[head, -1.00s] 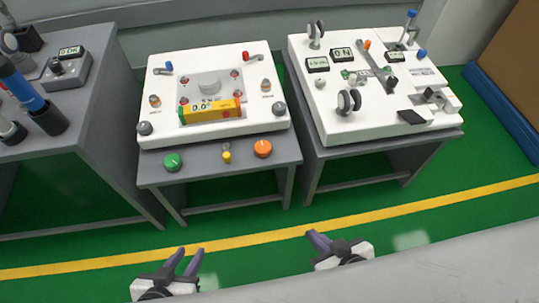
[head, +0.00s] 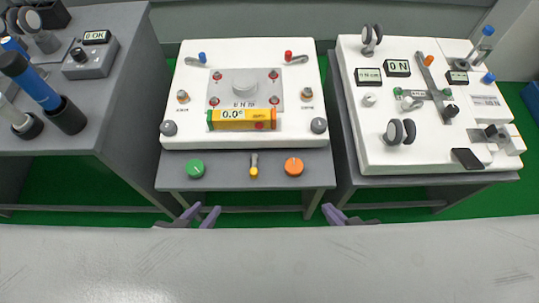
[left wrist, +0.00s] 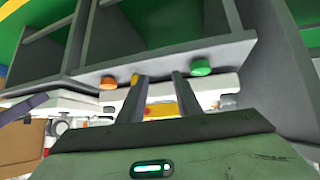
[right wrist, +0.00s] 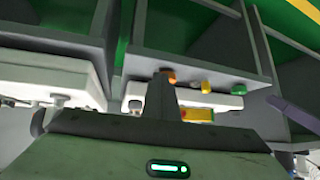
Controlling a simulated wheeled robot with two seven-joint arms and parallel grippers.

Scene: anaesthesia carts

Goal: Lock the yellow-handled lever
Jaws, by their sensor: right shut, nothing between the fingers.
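The yellow-handled lever (head: 254,167) is on the front ledge of the middle cart, between a green knob (head: 195,169) and an orange knob (head: 293,167). Its yellow end points toward me. Its yellow end also shows in the left wrist view (left wrist: 135,79) and the right wrist view (right wrist: 205,86). My left gripper (head: 201,214) is open and empty, below and left of the lever in the head view. My right gripper (head: 331,212) is shut and empty, below and right of it. Both are apart from the lever, partly hidden by a grey surface.
The middle cart's white panel (head: 225,57) carries a blue lever, a red lever and a yellow level reading 0.0°. A right cart (head: 375,155) holds gauges and clamps. A left table (head: 110,80) holds blue-handled tools. A narrow floor gap separates the carts.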

